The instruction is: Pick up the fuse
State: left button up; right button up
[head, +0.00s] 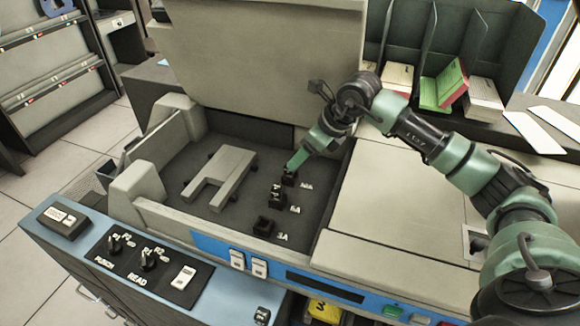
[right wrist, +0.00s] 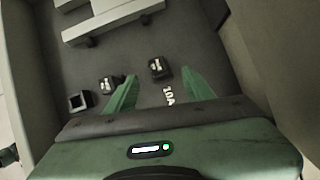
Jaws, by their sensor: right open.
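Small black fuses sit upright in a row in the dark recess of the machine. The one by the 10A label (right wrist: 158,68) shows in the right wrist view just beyond and between my fingertips; it also shows in the head view (head: 289,178). A second fuse (right wrist: 108,84) sits left of it; in the head view it is the middle one (head: 277,198). The third holder (right wrist: 78,101) looks like an empty square socket, by the 3A label in the head view (head: 264,226). My right gripper (right wrist: 160,80) is open, with nothing held, pointing down at the 10A fuse. My left gripper is out of view.
A grey fork-shaped block (head: 220,178) lies left of the fuses. The raised grey lid (head: 262,60) stands behind the recess, and a flat cover (head: 390,220) borders it at right. A control panel (head: 140,255) with switches is in front.

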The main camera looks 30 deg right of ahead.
aim_at(290, 172)
jog(key=x, duration=0.3)
jog(key=p+x, duration=0.1)
jog(key=x, duration=0.2)
jog(key=shift+w+a+r, duration=0.1)
jog(key=shift+w+a, duration=0.1)
jog(key=shift+a, duration=0.05)
grip_shut()
